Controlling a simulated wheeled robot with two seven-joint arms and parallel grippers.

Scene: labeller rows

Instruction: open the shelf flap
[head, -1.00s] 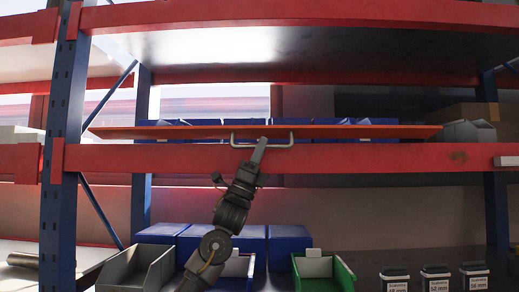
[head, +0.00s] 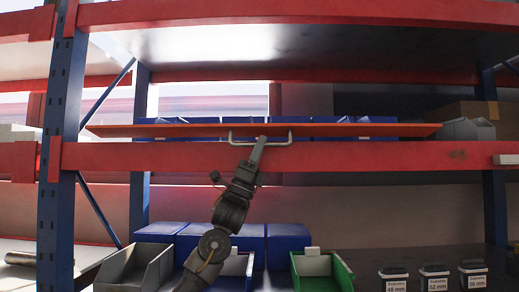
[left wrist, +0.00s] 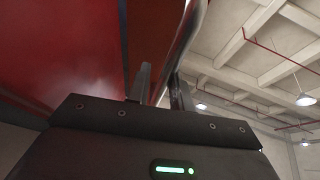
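The shelf flap (head: 200,131) is a long orange-red panel above the red middle shelf beam. It shows nearly edge-on in the head view, as a thin, roughly level strip. Its pale U-shaped handle (head: 291,136) sits at the middle of its near edge. My left gripper (head: 261,142) reaches up from below to the handle's bar. In the left wrist view the fingers (left wrist: 161,88) stand on either side of the handle (left wrist: 190,30) and appear shut on it, with the flap's red face (left wrist: 65,50) at the left. My right gripper is not in view.
Blue bins stand behind the flap, with a grey bin (head: 468,130) at the right. Below are a grey bin (head: 125,268), blue bins, a green bin (head: 330,272) and several labelled tubs (head: 435,278). A blue upright (head: 57,150) stands left.

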